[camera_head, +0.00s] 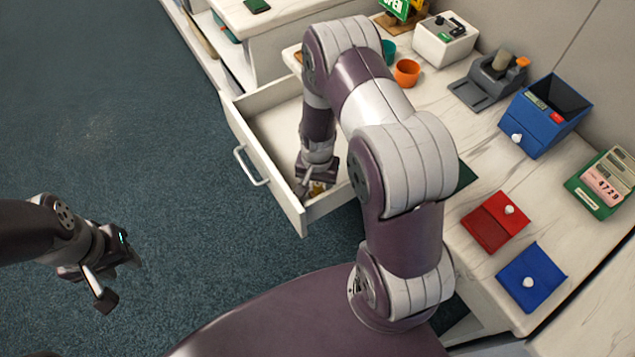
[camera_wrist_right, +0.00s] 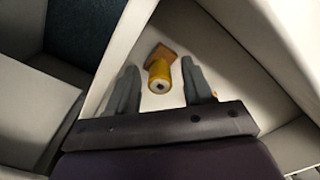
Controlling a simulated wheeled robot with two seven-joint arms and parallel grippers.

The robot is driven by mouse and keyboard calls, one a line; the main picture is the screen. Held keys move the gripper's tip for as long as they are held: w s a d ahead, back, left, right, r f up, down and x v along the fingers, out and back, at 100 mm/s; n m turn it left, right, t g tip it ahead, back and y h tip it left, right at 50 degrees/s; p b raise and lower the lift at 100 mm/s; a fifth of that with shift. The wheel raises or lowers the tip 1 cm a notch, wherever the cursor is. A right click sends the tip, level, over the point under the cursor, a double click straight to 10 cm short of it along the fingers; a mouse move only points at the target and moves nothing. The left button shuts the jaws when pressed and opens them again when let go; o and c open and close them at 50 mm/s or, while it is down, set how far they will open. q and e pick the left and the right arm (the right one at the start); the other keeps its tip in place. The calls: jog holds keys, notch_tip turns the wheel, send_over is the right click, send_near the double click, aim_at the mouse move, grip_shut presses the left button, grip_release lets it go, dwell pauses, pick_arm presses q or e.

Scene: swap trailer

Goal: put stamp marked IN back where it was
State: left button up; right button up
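A stamp with a yellow handle and an orange-brown base (camera_wrist_right: 159,75) lies on the floor of the open white drawer (camera_head: 268,125). No marking on it can be read. My right gripper (camera_wrist_right: 158,78) reaches down into the drawer. Its two fingers are spread, with the stamp's handle showing between them and a gap on each side; I cannot tell how far above it they are. In the head view my right gripper (camera_head: 314,186) hides most of the stamp. My left gripper (camera_head: 118,278) is open and empty above the blue carpet at the left.
The counter holds a red box (camera_head: 484,232), a blue box (camera_head: 520,291), a blue drawer unit (camera_head: 538,134), a card reader (camera_head: 486,84), an orange cup (camera_head: 407,71) and a white box (camera_head: 447,38). The drawer walls stand close around my right gripper. The floor at left is clear.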

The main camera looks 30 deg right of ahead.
aim_at(316, 186)
jog(key=shift+r, duration=0.15)
notch_tip(316, 186, up, 14)
jog(key=n+p, duration=0.1)
jog(key=p, duration=0.1)
jog(key=s+a+r+n+t, duration=0.1)
jog(key=s+a+r+n, duration=0.4)
jog(key=s+r+n, duration=0.2)
notch_tip(316, 186, up, 2)
jog(key=shift+s+a, duration=0.15)
jog(key=shift+s, duration=0.75)
jog(key=shift+s, duration=0.1)
